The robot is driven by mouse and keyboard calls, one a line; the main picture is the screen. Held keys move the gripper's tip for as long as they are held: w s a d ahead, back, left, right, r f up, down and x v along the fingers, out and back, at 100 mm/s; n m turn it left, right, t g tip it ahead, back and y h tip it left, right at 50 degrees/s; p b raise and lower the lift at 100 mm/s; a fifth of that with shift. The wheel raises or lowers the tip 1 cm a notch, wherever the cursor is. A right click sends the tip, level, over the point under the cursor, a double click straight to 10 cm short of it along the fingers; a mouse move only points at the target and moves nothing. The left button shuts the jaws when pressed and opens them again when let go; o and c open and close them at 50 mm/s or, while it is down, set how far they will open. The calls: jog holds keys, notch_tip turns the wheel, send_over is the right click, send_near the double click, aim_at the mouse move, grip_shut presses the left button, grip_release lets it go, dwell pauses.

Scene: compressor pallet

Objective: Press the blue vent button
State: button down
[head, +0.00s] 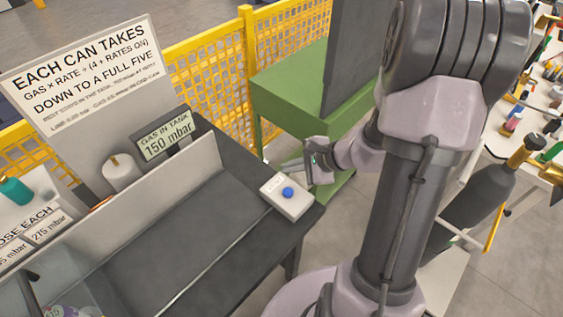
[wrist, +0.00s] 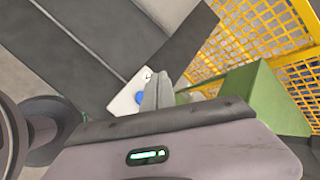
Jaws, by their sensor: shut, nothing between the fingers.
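The blue vent button (head: 288,193) sits on top of a small pale box (head: 290,207) at the right end of the dark bench. In the wrist view the button (wrist: 140,98) shows partly, beside my fingers. My gripper (head: 282,166) is shut and empty, just behind and above the box in the head view. In the wrist view my gripper (wrist: 184,88) lies to the right of the button. Fingers and button look apart in the head view, but the exact height between them is hard to tell.
A display (head: 168,140) reads gas in tank 150 mbar. A large sign (head: 88,75) stands behind the bench (head: 215,235). A green cabinet (head: 290,90) and a yellow mesh fence (head: 205,65) stand behind my gripper. A cluttered table (head: 535,105) is at the right.

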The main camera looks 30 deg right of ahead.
aim_at(291, 192)
jog(key=f+b, duration=0.2)
jog(key=f, duration=0.1)
jog(key=f+b, duration=0.2)
jog(key=f, duration=0.1)
jog(key=f+b, duration=0.2)
jog(key=shift+w+d+f, duration=0.15)
jog(key=shift+d+f, duration=0.25)
jog(key=shift+f+b, duration=0.15)
jog(key=shift+b, duration=0.3)
jog(key=shift+f, duration=0.15)
dwell(1.5)
jog(key=shift+f+b, duration=0.3)
jog(key=shift+b, duration=0.35)
jog(key=shift+f+b, duration=0.6)
jog(key=shift+b, duration=0.15)
dwell(0.5)
jog(key=shift+r, duration=0.15)
jog(key=shift+r+p, duration=0.7)
jog(key=shift+r, duration=0.2)
